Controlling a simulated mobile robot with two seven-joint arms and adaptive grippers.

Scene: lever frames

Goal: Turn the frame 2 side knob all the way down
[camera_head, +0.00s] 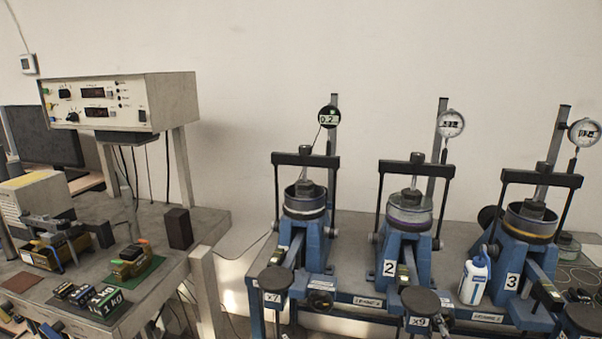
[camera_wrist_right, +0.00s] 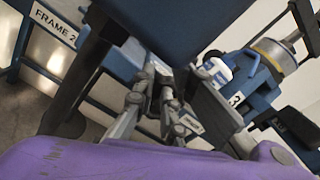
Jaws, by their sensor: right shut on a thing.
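Lever frame 2, a blue stand (camera_head: 400,252) with a purple-banded cup and a dial, stands mid-right in the head view. Its "FRAME 2" label (camera_wrist_right: 55,29) shows at the upper left of the wrist view. My right gripper (camera_wrist_right: 168,98) has its grey fingers shut beside frame 2's blue body. They close on what appears to be the frame 2 side knob, mostly hidden between the fingers, so its turn angle does not show. I cannot make out my right gripper in the head view. My left gripper is in neither view.
Frame 3 (camera_head: 527,255) and a white bottle (camera_head: 474,279) stand right of frame 2. Frame 1 (camera_head: 307,245) stands to its left. A round black weight plate (camera_head: 420,299) sits in front of frame 2. A side table (camera_head: 205,222) with instruments is at left.

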